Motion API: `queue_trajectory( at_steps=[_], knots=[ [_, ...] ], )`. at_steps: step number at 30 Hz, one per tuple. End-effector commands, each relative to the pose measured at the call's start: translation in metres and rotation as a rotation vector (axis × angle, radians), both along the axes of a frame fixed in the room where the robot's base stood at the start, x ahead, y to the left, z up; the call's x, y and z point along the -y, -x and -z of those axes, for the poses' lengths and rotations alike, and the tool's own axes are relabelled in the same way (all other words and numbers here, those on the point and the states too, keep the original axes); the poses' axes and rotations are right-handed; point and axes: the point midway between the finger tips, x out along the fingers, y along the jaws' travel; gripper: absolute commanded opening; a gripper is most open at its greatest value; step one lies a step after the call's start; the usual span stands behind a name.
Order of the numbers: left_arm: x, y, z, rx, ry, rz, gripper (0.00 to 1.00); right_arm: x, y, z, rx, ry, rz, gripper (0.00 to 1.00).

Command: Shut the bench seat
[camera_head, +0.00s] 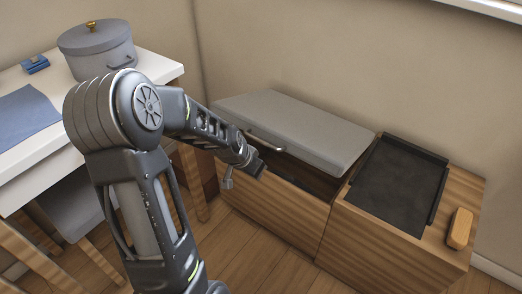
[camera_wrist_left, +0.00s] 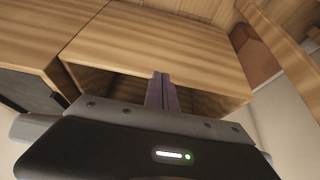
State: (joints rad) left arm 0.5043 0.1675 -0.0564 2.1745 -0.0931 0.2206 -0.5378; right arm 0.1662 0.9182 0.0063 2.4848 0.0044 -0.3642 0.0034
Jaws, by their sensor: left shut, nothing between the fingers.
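The bench seat (camera_head: 300,125) is a grey padded lid on a wooden bench box (camera_head: 275,205). It is tilted slightly up, with a dark gap under its front and right edges. A metal handle (camera_head: 265,141) sits on its front edge. My left gripper (camera_head: 259,169) is shut and empty, at the front of the bench just below the handle. Whether it touches the lid or the box is unclear. In the left wrist view the closed fingers (camera_wrist_left: 161,90) point at the wooden box (camera_wrist_left: 160,45) beside its dark opening. My right gripper is out of view.
A wooden cabinet (camera_head: 385,240) stands right of the bench, with a black tray (camera_head: 400,185) and a wooden block (camera_head: 460,228) on top. At left, a white table (camera_head: 150,66) carries a grey pot (camera_head: 98,52). A chair (camera_head: 75,205) is below it.

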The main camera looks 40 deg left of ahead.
Motion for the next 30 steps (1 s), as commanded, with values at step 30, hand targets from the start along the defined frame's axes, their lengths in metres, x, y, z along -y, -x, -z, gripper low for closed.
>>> queue_trajectory(
  at_steps=[30],
  knots=[
    [0.003,0.083,-0.063,0.001,0.000,0.004,0.00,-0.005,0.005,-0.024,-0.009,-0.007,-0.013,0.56]
  ],
)
